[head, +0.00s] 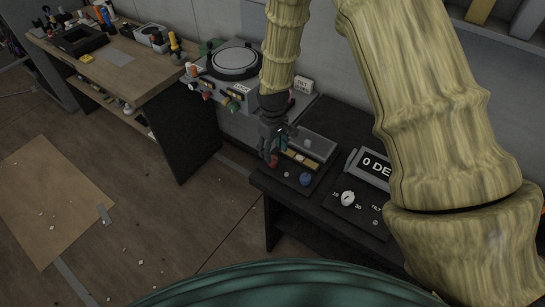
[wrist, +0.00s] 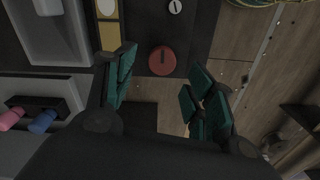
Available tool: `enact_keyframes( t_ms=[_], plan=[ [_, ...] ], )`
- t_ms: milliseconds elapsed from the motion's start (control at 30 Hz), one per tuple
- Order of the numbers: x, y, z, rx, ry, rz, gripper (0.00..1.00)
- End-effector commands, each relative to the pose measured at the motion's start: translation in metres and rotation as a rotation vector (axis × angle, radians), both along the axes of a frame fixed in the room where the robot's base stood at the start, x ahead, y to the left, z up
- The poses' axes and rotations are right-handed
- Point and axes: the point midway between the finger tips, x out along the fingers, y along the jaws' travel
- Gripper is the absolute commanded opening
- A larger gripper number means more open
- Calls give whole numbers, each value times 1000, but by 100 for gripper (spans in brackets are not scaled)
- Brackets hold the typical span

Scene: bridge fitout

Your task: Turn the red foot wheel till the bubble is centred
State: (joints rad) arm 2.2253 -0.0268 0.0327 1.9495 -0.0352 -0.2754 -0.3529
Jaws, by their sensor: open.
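The red foot wheel (wrist: 162,61) is a round disc with a dark slot mark, on the dark bench in the wrist view. In the head view the red wheel (head: 273,161) shows small, just under my fingertips. My gripper (wrist: 163,70) is open, with its teal-padded fingers on either side of the wheel in the picture. I cannot tell whether they touch it. In the head view my gripper (head: 271,148) points down at the near left of the levelling unit. A yellow strip (wrist: 109,38) lies left of the wheel, with a pale oval, perhaps the bubble, near the frame's top.
A blue wheel (head: 305,179) sits right of the red one. A dial panel (head: 346,207) and a "0 DE" display (head: 375,166) stand further right. A machine with a round plate (head: 236,60) stands behind left. A wooden workbench (head: 130,65) holds tools. The floor at left is mostly open.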

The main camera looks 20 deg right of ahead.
Motion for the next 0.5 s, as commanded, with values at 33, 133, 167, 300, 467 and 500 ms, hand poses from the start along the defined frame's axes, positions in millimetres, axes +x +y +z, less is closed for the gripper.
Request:
enact_keyframes(
  t_ms=[33, 133, 167, 300, 467, 500],
  plan=[
    [-1, 0, -5, 0, 2, 1, 55],
    [-1, 1, -15, 0, 3, 1, 55],
    [-1, 1, -18, 0, 3, 1, 55],
    [-1, 2, -32, 0, 2, 2, 55],
    [0, 2, -46, 0, 1, 2, 55],
    [0, 2, -48, 0, 1, 2, 55]
  ],
)
